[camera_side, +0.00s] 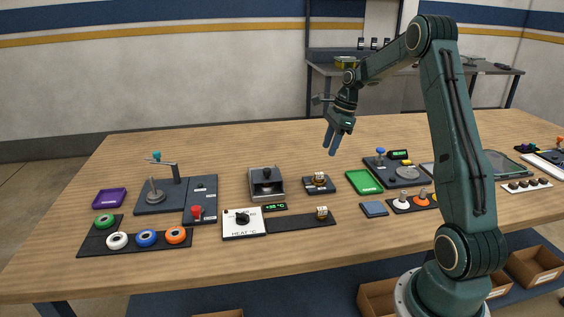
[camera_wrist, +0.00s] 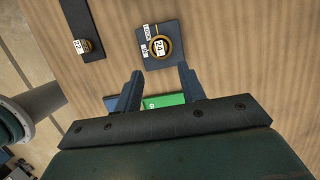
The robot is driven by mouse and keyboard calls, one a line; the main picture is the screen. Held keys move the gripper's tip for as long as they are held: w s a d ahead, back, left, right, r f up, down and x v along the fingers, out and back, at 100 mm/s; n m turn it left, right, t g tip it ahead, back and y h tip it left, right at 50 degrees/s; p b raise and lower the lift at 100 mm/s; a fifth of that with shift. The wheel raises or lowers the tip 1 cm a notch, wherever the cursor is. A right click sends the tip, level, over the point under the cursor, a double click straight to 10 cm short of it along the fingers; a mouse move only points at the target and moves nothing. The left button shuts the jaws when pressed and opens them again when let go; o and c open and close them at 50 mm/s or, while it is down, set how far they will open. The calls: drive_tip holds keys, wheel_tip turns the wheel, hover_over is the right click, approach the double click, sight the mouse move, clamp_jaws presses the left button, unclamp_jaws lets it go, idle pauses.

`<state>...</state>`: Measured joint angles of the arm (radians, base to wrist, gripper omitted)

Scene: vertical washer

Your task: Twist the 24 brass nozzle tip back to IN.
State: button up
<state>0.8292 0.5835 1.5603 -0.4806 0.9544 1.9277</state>
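The brass nozzle tip marked 24 (camera_wrist: 160,46) sits in a dark square plate (camera_wrist: 172,30) in the wrist view. Small white labels stand on the plate to its left; the upper one seems to read LOCK and the lower one is hard to read, perhaps IN. In the side view the tip (camera_side: 320,178) shows on its plate at mid table. My gripper (camera_side: 329,148) is above the table, well clear of the tip. In the wrist view its two fingers (camera_wrist: 160,69) are apart with nothing between them, and the tip lies beyond them.
A second brass tip marked 22 (camera_wrist: 82,46) stands on a dark strip (camera_side: 285,222) near the heat dial panel (camera_side: 243,232). A green tray (camera_side: 364,182) lies right of the plate. A metal box with a black knob (camera_side: 266,183) stands to its left. Bare wood surrounds the plate.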

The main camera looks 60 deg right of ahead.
sight(319, 174)
drive_tip(key=x, duration=0.9)
drive_tip(key=shift+f, duration=0.35)
clamp_jaws()
drive_tip(key=shift+o, duration=2)
unclamp_jaws()
drive_tip(key=shift+r, duration=0.2)
drive_tip(key=shift+r, duration=3.35)
